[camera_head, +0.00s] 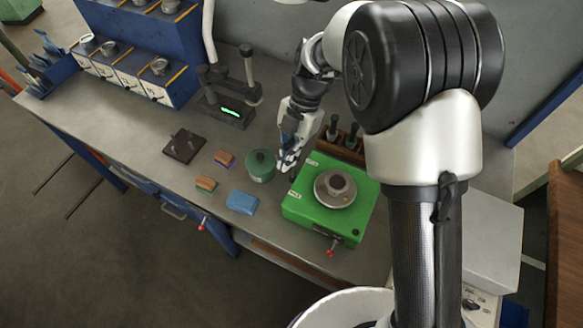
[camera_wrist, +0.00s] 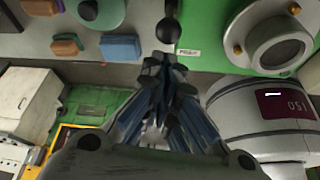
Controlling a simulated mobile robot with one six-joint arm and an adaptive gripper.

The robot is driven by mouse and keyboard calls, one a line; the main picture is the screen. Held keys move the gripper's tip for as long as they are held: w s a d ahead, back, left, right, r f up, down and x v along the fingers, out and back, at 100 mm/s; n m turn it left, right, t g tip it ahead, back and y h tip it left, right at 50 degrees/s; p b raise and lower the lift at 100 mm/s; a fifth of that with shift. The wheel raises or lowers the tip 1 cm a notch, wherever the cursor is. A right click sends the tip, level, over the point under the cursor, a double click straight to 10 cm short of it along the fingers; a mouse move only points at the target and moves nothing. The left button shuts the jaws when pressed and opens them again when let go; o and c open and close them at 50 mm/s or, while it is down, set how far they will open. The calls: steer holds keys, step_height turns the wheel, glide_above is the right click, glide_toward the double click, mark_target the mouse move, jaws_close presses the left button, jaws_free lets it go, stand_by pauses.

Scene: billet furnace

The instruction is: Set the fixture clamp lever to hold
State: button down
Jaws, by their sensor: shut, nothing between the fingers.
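The green fixture block (camera_head: 354,223) stands on the bench with a round grey chuck (camera_head: 336,187) on top; it also shows in the wrist view (camera_wrist: 212,20). A lever with a black ball knob (camera_wrist: 168,30) is at the fixture's left side in the wrist view. Beside it is a small white label (camera_wrist: 187,52), too small to read. My gripper (camera_head: 285,166) is at the fixture's back left corner, pointing down. In the wrist view my gripper (camera_wrist: 164,66) is shut and empty, its tips just below the knob in the picture. I cannot tell whether they touch it.
A green round tin (camera_head: 260,166) stands just left of my gripper, with a blue block (camera_head: 242,202) in front. A wooden rack (camera_head: 345,148) with dark-handled tools is behind the fixture. A display device (camera_head: 228,111) stands behind left.

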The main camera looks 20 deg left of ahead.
steer(key=w, duration=0.4)
steer(key=shift+f, duration=0.1)
steer(key=shift+w+d+f, duration=0.1)
steer(key=shift+w+f, duration=0.15)
steer(key=shift+w, duration=0.5)
steer(key=shift+w+d+f, duration=0.1)
steer(key=shift+w+f, duration=0.1)
steer(key=shift+w, duration=0.5)
